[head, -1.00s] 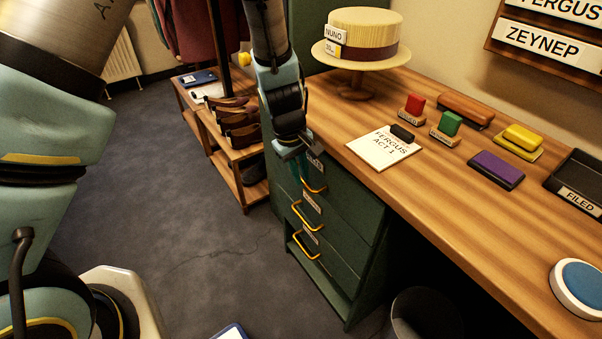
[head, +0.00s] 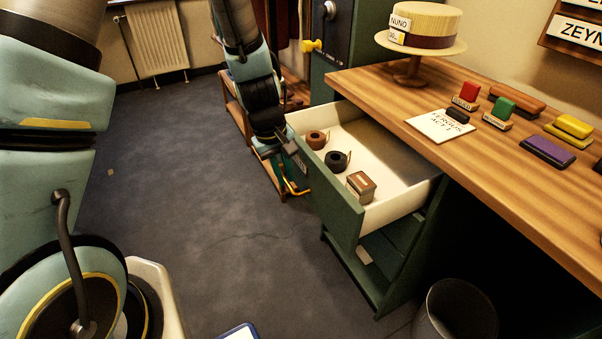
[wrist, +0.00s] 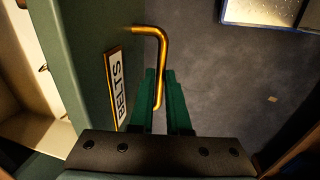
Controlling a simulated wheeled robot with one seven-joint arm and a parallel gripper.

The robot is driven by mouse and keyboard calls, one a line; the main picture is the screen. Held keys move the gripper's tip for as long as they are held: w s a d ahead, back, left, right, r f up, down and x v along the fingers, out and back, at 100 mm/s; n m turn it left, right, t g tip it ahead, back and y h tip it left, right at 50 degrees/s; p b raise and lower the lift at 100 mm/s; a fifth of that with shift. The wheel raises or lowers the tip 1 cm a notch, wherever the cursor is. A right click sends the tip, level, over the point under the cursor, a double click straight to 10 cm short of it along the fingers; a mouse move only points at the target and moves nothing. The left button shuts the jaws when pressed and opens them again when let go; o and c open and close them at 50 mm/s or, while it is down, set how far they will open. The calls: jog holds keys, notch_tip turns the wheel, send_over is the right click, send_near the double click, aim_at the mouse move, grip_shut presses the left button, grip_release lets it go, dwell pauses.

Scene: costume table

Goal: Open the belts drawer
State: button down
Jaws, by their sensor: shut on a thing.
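The belts drawer (head: 338,197) is the top drawer of the green cabinet and stands pulled well out, its white inside showing. Its label (wrist: 116,85) reads BELTS in the wrist view. The drawer holds a brown coiled belt (head: 316,139), a dark coiled belt (head: 337,161) and a small brown box (head: 361,187). My gripper (wrist: 163,100) is shut on the brass handle (wrist: 160,50) at the drawer's front. In the head view my arm partly hides the handle.
The wooden tabletop (head: 520,170) spans the right, with a straw hat (head: 425,22) on a stand, colored stamps and a paper sheet. A dark bin (head: 455,310) stands on the floor at lower right. Grey floor (head: 190,180) is clear left of the drawer.

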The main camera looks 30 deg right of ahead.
jog(key=shift+w+a+b, duration=0.1)
jog(key=shift+a+b, duration=0.25)
jog(key=shift+a, duration=1.1)
jog(key=c, duration=0.9)
grip_release()
jog(key=shift+r, duration=0.1)
jog(key=r, duration=0.3)
jog(key=a+r+p, duration=0.1)
jog(key=r, duration=0.3)
jog(key=a+r, duration=0.1)
jog(key=r, duration=0.2)
jog(key=shift+w+r, duration=0.1)
jog(key=shift+r, duration=0.1)
